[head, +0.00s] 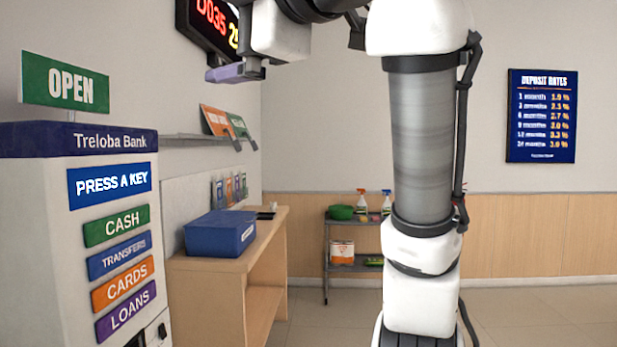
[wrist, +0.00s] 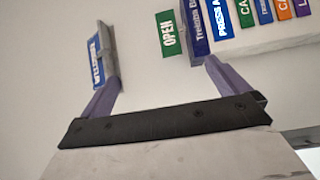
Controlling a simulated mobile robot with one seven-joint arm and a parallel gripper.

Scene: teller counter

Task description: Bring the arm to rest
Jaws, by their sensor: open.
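My arm stands raised in the right half of the head view and bends over to the left at the top. My gripper (head: 237,72) hangs at the upper left of that view, high in front of the wall display. In the wrist view, the two purple fingers of my gripper (wrist: 160,82) are spread wide apart. Nothing is visible between them but pale wall.
A Treloba Bank kiosk (head: 30,230) with an OPEN sign (head: 65,82) stands at left. A red-digit display (head: 208,25) hangs near my gripper. A blue box (head: 218,235) sits on a wooden counter (head: 205,285). A shelf cart (head: 345,225) stands behind. Floor at right is clear.

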